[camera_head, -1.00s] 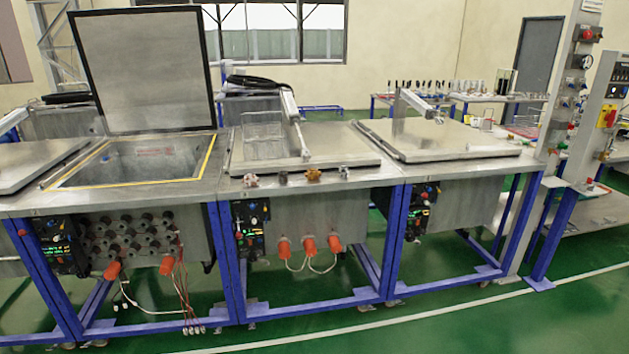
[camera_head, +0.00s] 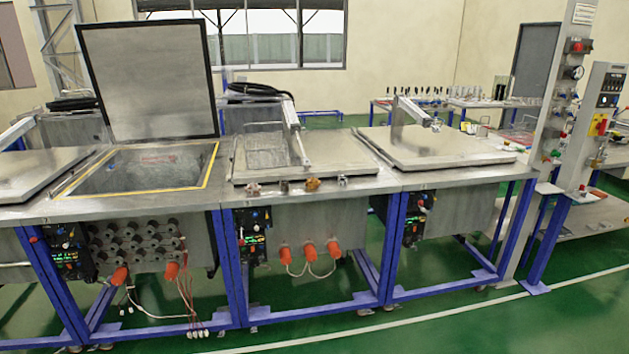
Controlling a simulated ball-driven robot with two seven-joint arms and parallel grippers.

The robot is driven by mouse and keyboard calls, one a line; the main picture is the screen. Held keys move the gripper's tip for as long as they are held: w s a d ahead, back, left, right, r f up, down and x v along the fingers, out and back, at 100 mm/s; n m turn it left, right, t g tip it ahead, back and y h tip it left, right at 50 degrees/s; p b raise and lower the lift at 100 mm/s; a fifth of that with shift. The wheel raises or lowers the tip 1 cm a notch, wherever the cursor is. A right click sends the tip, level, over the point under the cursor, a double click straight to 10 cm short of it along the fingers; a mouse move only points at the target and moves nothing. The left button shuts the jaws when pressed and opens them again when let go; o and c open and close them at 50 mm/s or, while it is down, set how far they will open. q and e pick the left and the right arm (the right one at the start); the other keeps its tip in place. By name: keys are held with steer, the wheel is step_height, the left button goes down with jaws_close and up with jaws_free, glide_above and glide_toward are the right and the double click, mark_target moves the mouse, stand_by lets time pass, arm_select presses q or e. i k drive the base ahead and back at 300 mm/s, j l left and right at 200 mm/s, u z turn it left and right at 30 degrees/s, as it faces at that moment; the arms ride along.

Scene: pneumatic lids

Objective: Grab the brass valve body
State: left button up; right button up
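A small brownish-orange, brass-like part (camera_head: 312,184) stands on the front steel ledge of the middle bench; it looks like the brass valve body, though it is too small to make out in detail. It stands in a row with a grey-brown fitting (camera_head: 253,189) and a darker small fitting (camera_head: 284,186) on its left, and a grey fitting (camera_head: 342,180) on its right. The parts stand apart from one another. Neither of my grippers is in view.
An open lid (camera_head: 148,80) stands upright over the left tank. Closed lids cover the middle tank (camera_head: 330,160) and the right tank (camera_head: 440,148). Blue bench legs (camera_head: 390,245) and orange connectors (camera_head: 309,250) are below. The green floor in front is clear. A control post (camera_head: 600,125) stands at right.

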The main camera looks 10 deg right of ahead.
mark_target(313, 182)
steer(key=i+j+z, duration=0.1)
steer(key=i, duration=0.45)
steer(key=i+j+z, duration=0.1)
steer(key=i+j, duration=0.15)
steer(key=i, duration=0.25)
steer(key=i+j+z, duration=0.1)
steer(key=i+j, duration=0.15)
steer(key=i, duration=0.25)
steer(key=i+j+z, duration=0.1)
steer(key=i+j, duration=0.2)
steer(key=i, duration=0.2)
